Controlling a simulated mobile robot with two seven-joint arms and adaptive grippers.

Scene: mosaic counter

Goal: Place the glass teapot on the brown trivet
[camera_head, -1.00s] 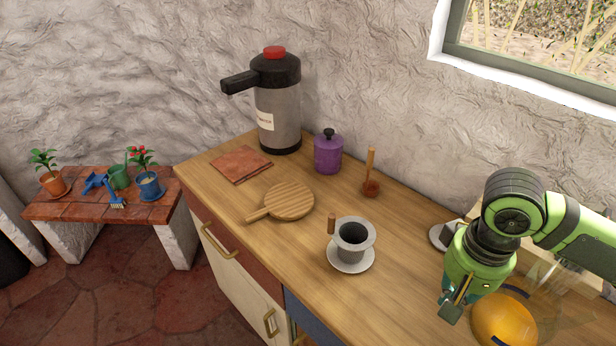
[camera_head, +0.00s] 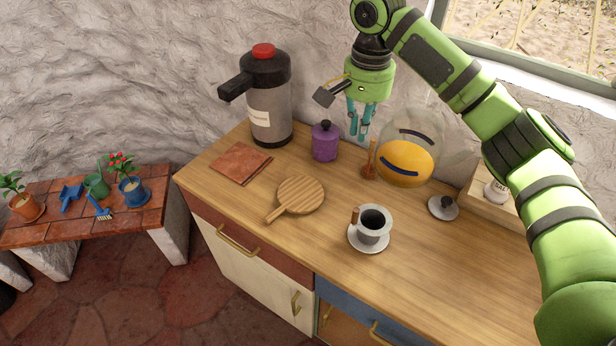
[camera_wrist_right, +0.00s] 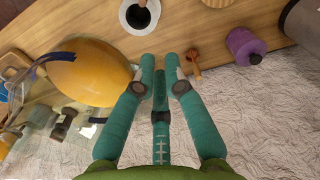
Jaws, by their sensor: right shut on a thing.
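The glass teapot (camera_head: 405,162), a clear round pot with yellow-orange liquid and dark bands, is held above the counter at the back, in front of the wall. My right gripper (camera_head: 359,132) is shut on it at its left side; the clear glass makes the exact grip point hard to see. In the wrist view the teapot (camera_wrist_right: 85,72) is left of the teal fingers (camera_wrist_right: 160,72). The flat reddish-brown square (camera_head: 241,162), which looks like the brown trivet, lies on the counter at the back left, with nothing on it. My left gripper is out of view.
A tall grey dispenser (camera_head: 269,105) and a purple jar (camera_head: 325,143) stand behind the trivet. A round paddle board (camera_head: 300,194) and a cup on a saucer (camera_head: 371,226) are in front. The front right counter is clear.

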